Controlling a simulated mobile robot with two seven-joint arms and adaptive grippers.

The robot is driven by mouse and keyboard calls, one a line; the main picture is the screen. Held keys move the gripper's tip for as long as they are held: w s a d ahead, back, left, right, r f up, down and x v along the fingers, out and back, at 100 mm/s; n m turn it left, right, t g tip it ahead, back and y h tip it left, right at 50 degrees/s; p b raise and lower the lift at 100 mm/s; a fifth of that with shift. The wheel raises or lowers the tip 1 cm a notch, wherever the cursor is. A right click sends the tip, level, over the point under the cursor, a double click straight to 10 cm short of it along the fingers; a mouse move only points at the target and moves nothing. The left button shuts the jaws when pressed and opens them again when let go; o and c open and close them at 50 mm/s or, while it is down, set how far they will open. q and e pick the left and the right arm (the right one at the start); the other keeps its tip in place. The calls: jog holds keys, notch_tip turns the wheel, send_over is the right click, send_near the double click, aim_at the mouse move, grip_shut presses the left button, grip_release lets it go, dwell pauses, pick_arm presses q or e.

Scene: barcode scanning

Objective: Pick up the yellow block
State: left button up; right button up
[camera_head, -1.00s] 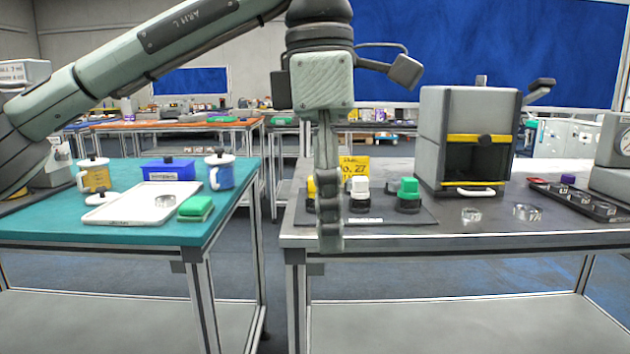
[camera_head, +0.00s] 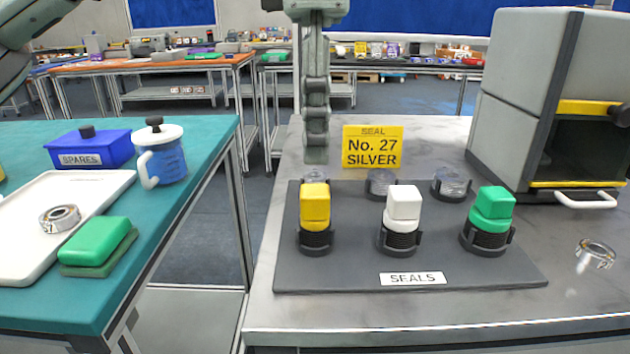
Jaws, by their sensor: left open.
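The yellow block (camera_head: 315,205) stands upright in a round black holder (camera_head: 315,243) at the left of the dark seals board (camera_head: 345,265). A white block (camera_head: 404,203) and a green block (camera_head: 493,205) stand in holders to its right. My left gripper (camera_head: 316,155) hangs down from the top of the picture, seen edge-on, open and empty. Its fingertips show just above the yellow block in the picture and apart from it; the depth between them is hard to judge. My right gripper is out of view.
A yellow sign (camera_head: 372,147) reading "SEAL No. 27 SILVER" stands behind the board. A grey machine (camera_head: 525,100) stands at the right, with a metal ring (camera_head: 595,254) before it. The teal table (camera_head: 205,150) at left is separated by a gap.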

aim_at(315, 190)
pick_arm(q)
jog(key=shift+s+f, duration=0.1)
jog(key=shift+f, duration=0.4)
jog(key=f, duration=0.2)
jog(key=s+f, duration=0.1)
jog(key=f, duration=0.2)
jog(key=shift+a+f, duration=0.1)
jog(key=shift+f, duration=0.6)
jog(key=c, duration=1.2)
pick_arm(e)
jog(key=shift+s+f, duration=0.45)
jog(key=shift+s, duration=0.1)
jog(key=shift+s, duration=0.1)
